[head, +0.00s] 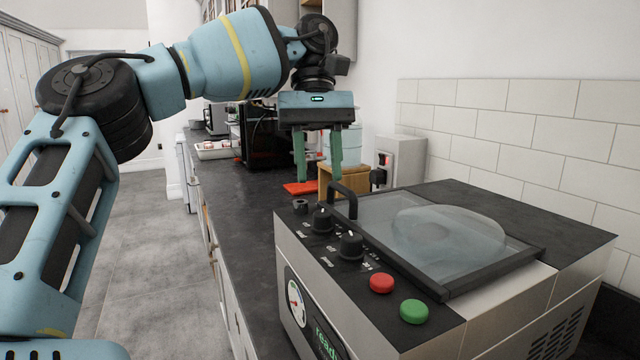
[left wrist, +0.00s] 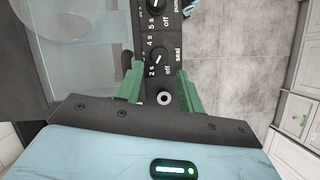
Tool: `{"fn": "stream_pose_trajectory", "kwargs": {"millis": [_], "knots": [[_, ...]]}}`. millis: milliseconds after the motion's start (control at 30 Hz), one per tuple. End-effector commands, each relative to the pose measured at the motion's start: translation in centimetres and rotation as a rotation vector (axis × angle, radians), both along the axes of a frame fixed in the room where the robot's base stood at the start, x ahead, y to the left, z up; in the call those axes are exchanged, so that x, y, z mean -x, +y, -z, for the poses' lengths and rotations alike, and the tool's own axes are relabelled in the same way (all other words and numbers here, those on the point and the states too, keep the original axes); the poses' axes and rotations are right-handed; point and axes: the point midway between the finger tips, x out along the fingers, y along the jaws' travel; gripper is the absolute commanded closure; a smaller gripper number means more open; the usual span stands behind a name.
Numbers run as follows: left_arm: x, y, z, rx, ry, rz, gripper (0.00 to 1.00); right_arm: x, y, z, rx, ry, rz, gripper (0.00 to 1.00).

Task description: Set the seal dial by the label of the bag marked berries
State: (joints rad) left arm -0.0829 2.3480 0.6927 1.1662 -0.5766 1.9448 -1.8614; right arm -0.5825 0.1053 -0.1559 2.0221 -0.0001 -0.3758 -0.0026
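The sealing machine (head: 360,315) stands on the counter with two black dials on its front strip. The seal dial (head: 322,218) is the farther one; in the left wrist view the seal dial (left wrist: 159,58) has marks including "off", "2 s" and "4 s". I cannot tell its exact setting. The pump dial (head: 350,245) is the nearer one. My left gripper (head: 318,172) is open and empty, its green fingers pointing down above the far end of the strip, apart from the dial. No bag label marked berries is readable. My right gripper is not in view.
A clear domed lid (head: 450,235) with a black handle (head: 342,200) covers the machine's top. A red button (head: 382,283) and a green button (head: 414,311) sit on the strip. A wooden box (head: 345,184) and a red item (head: 300,187) lie behind. The aisle floor is clear.

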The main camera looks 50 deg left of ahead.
Motion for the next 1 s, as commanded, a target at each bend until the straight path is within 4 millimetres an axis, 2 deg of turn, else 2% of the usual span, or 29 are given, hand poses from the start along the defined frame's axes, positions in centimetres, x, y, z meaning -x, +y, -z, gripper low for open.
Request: {"fn": "stream_pose_trajectory", "kwargs": {"millis": [233,1000], "knots": [[-0.28,0.46,-1.39,0.0,0.0,0.0,0.63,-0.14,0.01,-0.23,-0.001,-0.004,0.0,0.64],[-0.29,0.51,-1.49,0.0,0.0,0.0,0.63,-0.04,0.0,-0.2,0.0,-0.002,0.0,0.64]]}}
